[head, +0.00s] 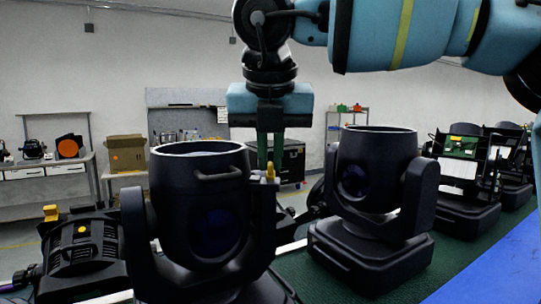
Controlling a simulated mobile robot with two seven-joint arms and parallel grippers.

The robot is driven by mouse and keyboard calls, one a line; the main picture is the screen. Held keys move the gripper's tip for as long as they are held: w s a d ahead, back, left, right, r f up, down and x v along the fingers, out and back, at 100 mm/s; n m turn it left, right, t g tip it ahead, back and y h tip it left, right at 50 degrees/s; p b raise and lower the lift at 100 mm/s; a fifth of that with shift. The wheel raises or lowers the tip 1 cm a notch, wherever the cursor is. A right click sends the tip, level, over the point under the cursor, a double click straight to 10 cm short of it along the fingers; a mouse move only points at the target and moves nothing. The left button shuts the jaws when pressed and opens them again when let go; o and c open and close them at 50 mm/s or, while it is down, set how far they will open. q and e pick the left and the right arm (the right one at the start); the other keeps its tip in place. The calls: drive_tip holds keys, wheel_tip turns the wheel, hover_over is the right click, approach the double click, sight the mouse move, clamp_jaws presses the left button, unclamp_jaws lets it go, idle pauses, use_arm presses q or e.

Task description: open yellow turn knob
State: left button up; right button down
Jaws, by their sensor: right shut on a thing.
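A small yellow turn knob (270,172) sits at the top of the right-hand yoke arm of the near black moving-head light (200,195). My right gripper (270,165) comes down from above with its dark green fingers at the knob. It is shut on the yellow knob, and the fingertips partly hide it. The light's head stands upright in its yoke with a handle on its side. My left gripper is not in view.
A second black moving-head light (370,185) stands just right on a green surface (300,272), with more equipment behind it. A black fixture with yellow parts (82,245) is at left. A cardboard box (127,152) and shelves stand by the back wall.

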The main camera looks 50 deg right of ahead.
drive_tip(key=shift+m, duration=0.6)
drive_tip(key=c, duration=1.5)
unclamp_jaws()
drive_tip(key=shift+c, duration=0.2)
drive_tip(key=p+v, duration=0.1)
drive_tip(key=v, duration=0.6)
drive_tip(key=shift+a+r, duration=0.2)
drive_tip(key=shift+r, duration=0.2)
drive_tip(key=shift+w+g, duration=0.1)
drive_tip(key=shift+g, duration=0.2)
